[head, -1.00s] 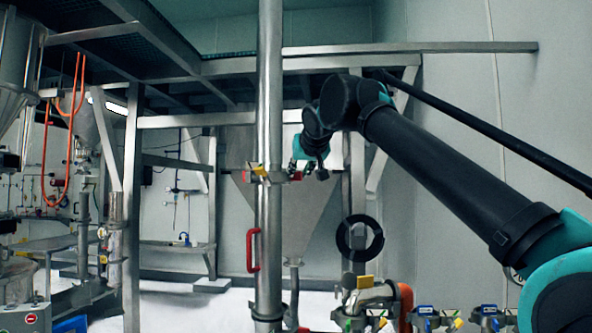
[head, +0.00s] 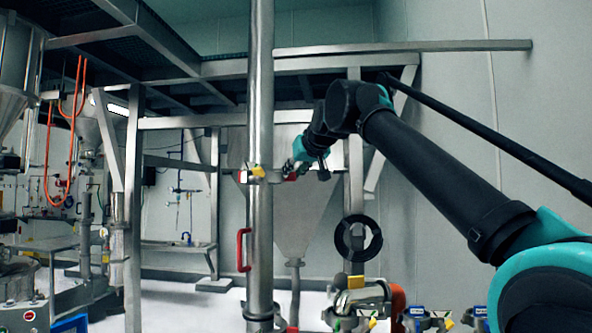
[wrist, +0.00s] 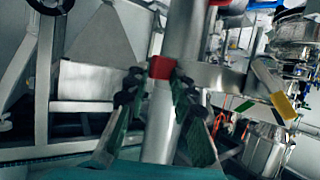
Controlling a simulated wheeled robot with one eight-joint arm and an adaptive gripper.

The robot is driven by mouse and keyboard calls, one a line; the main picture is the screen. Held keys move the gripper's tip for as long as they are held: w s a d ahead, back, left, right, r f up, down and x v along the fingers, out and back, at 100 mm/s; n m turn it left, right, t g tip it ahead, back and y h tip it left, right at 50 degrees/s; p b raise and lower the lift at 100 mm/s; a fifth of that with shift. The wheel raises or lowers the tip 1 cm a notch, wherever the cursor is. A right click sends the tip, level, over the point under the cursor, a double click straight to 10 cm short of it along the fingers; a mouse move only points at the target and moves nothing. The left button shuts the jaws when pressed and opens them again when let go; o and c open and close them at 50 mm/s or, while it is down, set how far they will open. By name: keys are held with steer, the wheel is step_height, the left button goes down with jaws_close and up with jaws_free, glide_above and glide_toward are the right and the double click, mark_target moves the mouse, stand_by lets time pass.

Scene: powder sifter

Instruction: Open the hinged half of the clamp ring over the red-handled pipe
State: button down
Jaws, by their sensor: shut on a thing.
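The upright steel pipe (head: 260,120) stands in the middle of the head view, with a red handle (head: 240,250) low on its left side. My gripper (head: 296,168) is at the ring's right side. In the wrist view my gripper (wrist: 158,84) has its fingers on either side of the ring's red part (wrist: 162,67), shut on it. The ring's metal band (wrist: 215,76) extends right, ending near a yellow-tipped piece (wrist: 282,104). How far the hinged half stands open is unclear.
A steel hopper (head: 300,215) and frame stand behind the pipe. A black round ring (head: 358,239) hangs right of it. Several clamp fittings (head: 430,320) lie at the lower right. An orange hose (head: 72,150) hangs at the left.

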steer(key=shift+w+a, duration=0.15)
steer(key=shift+w, duration=0.3)
steer(key=c, duration=1.7)
jaws_free()
steer(key=shift+o, duration=0.4)
steer(key=shift+w+a+f, duration=0.2)
steer(key=shift+w+f, duration=0.1)
steer(key=shift+w, duration=0.25)
steer(key=shift+s, duration=0.1)
steer(key=shift+s, duration=0.15)
steer(key=shift+s+d+r, duration=0.1)
steer(key=shift+s, duration=0.05)
steer(key=v, duration=1.1)
steer(key=shift+s+r, duration=0.2)
steer(key=shift+s, duration=0.1)
steer(key=shift+s, duration=0.1)
